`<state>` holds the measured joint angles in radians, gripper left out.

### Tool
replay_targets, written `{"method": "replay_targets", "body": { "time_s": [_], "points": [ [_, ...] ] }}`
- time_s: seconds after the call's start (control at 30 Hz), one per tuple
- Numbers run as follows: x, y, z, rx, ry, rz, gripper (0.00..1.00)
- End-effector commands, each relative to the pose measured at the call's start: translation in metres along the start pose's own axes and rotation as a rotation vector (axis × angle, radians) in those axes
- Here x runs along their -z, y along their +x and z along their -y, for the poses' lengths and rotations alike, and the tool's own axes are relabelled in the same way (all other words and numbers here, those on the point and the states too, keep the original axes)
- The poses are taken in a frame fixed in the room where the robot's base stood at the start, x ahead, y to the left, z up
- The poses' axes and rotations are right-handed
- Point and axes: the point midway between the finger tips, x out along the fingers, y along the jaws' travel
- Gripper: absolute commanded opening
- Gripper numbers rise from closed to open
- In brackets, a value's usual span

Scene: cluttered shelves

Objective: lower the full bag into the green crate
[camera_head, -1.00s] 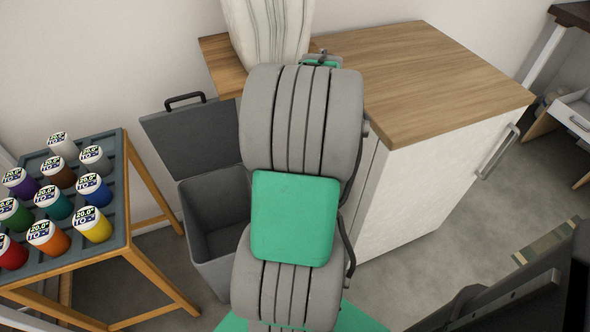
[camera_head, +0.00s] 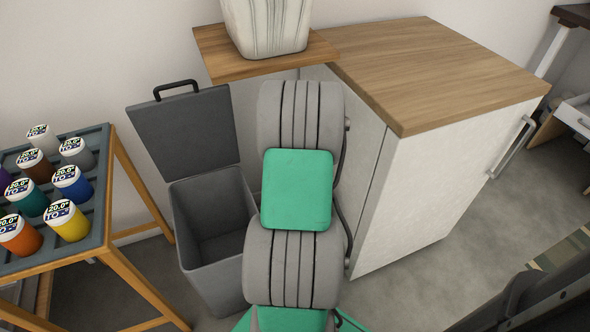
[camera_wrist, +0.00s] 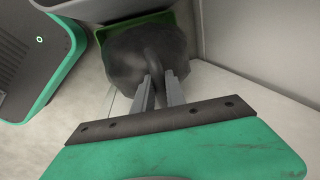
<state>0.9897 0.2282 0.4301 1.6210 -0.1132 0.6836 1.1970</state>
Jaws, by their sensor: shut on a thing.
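My gripper (camera_wrist: 160,84) shows in the wrist view, its two grey fingers shut on the gathered top of the dark grey bag (camera_wrist: 133,58). The bag is full and rounded, and hangs below the fingertips. The green crate (camera_wrist: 128,22) shows behind and around the bag, with its rim visible along the top and left. The bag covers most of the crate's opening. I cannot tell whether the bag touches the crate's floor. In the head view, my arm hides the gripper, bag and crate.
An open, empty-looking grey bin (camera_head: 213,263) stands left of my arm, its lid (camera_head: 185,130) raised. A white cabinet (camera_head: 430,165) with a wooden top stands right. A bottle rack (camera_head: 92,220) is at left. A white pot (camera_head: 266,25) stands on a wooden shelf (camera_head: 222,62).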

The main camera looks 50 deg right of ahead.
Motion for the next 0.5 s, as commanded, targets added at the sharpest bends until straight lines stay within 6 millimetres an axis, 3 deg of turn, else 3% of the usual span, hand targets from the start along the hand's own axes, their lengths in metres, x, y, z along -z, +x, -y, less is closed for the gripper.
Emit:
{"method": "replay_targets", "body": {
  "time_s": [0.5],
  "points": [
    [0.001, 0.077, -0.015, 0.003, -0.001, -0.001, 0.00]
  ]
}}
